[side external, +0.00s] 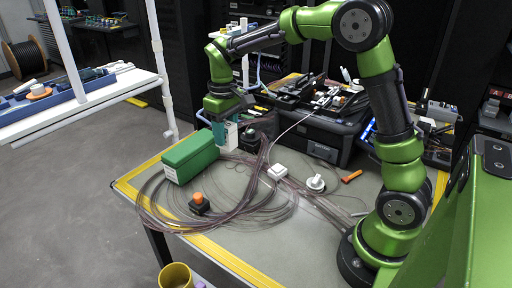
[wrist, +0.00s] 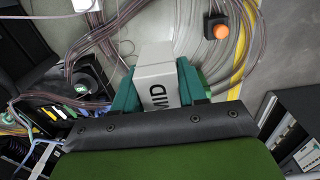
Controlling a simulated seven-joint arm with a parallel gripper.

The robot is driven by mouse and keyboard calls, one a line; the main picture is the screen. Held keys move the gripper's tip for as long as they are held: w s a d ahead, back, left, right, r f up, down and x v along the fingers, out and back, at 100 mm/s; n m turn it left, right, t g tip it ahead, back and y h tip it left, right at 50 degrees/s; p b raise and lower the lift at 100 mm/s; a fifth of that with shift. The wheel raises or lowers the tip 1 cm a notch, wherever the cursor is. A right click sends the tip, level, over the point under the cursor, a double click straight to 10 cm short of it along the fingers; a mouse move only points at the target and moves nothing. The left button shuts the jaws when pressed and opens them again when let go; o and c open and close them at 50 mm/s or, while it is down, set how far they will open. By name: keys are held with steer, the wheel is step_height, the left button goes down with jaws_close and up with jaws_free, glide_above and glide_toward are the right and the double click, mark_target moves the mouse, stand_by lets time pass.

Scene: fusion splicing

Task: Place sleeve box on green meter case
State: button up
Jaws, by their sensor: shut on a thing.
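The sleeve box (wrist: 156,76) is pale grey with "MID" printed on it. It is held between the teal fingers of my gripper (wrist: 157,88) in the wrist view. In the side view my gripper (side external: 227,130) points down, shut on the sleeve box (side external: 232,138), just right of the green meter case (side external: 190,157). The case is a long green box with a pale front end, lying near the table's left edge. I cannot tell how high the sleeve box is above the table. The meter case is not clearly seen in the wrist view.
Loops of purplish fibre (side external: 240,205) spread over the table around the case. An orange-topped button on a black base (side external: 199,203) stands in front of it. A small white box (side external: 277,172), a white round item (side external: 316,183) and a black splicer case (side external: 320,135) are to the right.

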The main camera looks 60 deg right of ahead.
steer(key=w, duration=0.5)
steer(key=w+f, duration=0.1)
steer(key=w, duration=0.9)
steer(key=shift+d+f, duration=0.2)
steer(key=shift+f, duration=0.1)
steer(key=shift+w+f, duration=0.1)
steer(key=shift+f, duration=1.6)
steer(key=shift+f, duration=0.15)
steer(key=o, duration=1.1)
